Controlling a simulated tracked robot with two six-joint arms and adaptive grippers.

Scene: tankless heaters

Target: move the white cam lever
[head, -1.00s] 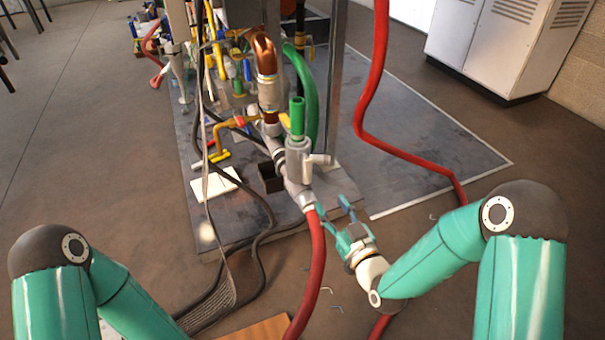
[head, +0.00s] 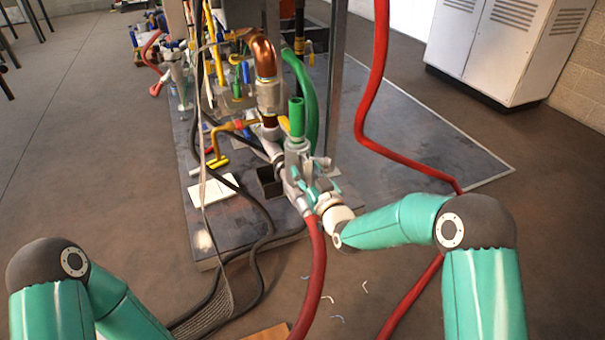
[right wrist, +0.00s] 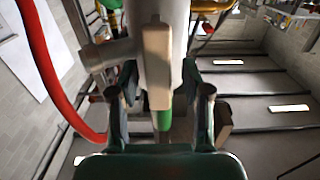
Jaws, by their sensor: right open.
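The white cam lever (right wrist: 157,62) shows in the right wrist view as a pale upright bar on the front of a grey pipe fitting. Its lower end lies between the two fingers of my right gripper (right wrist: 161,92), with a gap on each side. In the head view my right gripper (head: 312,183) is at the grey fitting (head: 297,158) below a green pipe end, and it covers the lever there. The right gripper is open and holds nothing. My left gripper is out of view; only part of the left arm shows.
A red hose (head: 317,275) hangs from the fitting to the floor. Another red hose (head: 369,90) runs down behind my right arm. Copper and green pipes crowd above and behind the fitting. A white cabinet (head: 500,55) stands back right. The floor at right is mostly clear.

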